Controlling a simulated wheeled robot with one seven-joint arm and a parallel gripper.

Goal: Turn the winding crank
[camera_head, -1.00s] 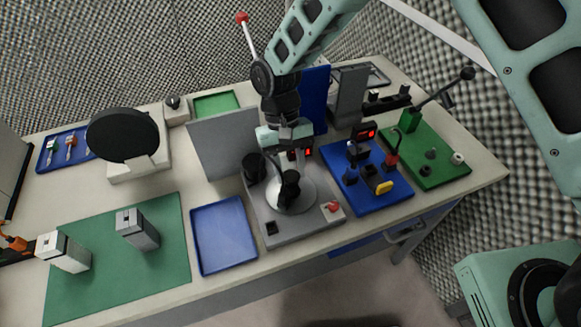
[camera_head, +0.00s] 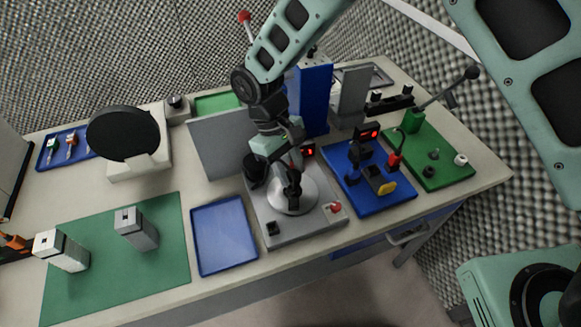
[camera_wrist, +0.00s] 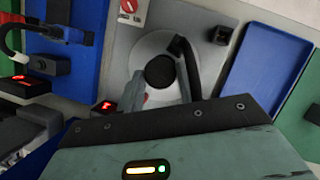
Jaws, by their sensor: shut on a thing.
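The winding crank is on a grey base plate (camera_head: 310,228) with a round light-grey disc (camera_head: 284,203). My gripper (camera_head: 292,168) reaches down to the crank from above. In the wrist view its two grey fingers (camera_wrist: 161,86) lie on either side of the knob and are shut on it. In the head view the gripper partly hides the upper part of the crank.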

